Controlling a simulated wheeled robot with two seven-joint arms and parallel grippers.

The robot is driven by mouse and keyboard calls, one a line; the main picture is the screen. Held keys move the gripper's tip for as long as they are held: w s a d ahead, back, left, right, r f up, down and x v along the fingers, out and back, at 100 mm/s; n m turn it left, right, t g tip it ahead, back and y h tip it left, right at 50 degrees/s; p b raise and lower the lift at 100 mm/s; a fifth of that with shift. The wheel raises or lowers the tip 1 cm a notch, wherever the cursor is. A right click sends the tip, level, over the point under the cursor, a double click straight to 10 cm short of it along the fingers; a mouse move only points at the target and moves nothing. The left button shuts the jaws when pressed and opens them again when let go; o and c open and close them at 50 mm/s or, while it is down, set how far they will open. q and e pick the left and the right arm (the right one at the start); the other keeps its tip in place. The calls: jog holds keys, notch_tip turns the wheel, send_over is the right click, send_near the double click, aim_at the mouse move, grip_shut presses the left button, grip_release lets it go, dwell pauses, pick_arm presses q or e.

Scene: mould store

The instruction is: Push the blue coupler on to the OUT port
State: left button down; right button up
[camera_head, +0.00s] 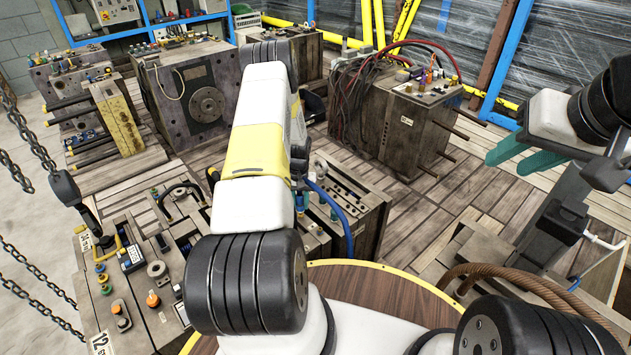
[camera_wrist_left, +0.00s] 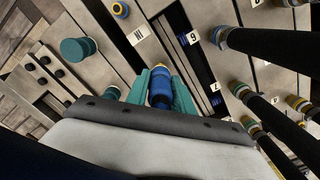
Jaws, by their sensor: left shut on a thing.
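In the left wrist view my left gripper (camera_wrist_left: 160,90) has its teal fingers shut on the blue coupler (camera_wrist_left: 160,86), one finger on each side. The coupler's far end shows a yellow band and lies over the mould block, near an upside-down IN label (camera_wrist_left: 138,35). I cannot tell whether it touches a port. A blue-and-yellow fitting (camera_wrist_left: 120,9) sits beyond that label; no OUT label is readable. In the head view my left arm largely hides the coupler and gripper; a blue hose (camera_head: 345,218) shows beside it. My right gripper (camera_head: 525,157) is open and empty at the right.
Several dark hoses with ringed ends (camera_wrist_left: 262,45) stand on the right of the wrist view. A teal round knob (camera_wrist_left: 77,50) is at the left.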

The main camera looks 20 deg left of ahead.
pick_arm(q)
jog(key=shift+f, duration=1.25)
dwell(1.7)
jog(key=c, duration=1)
grip_release()
jog(key=shift+r, duration=3.9)
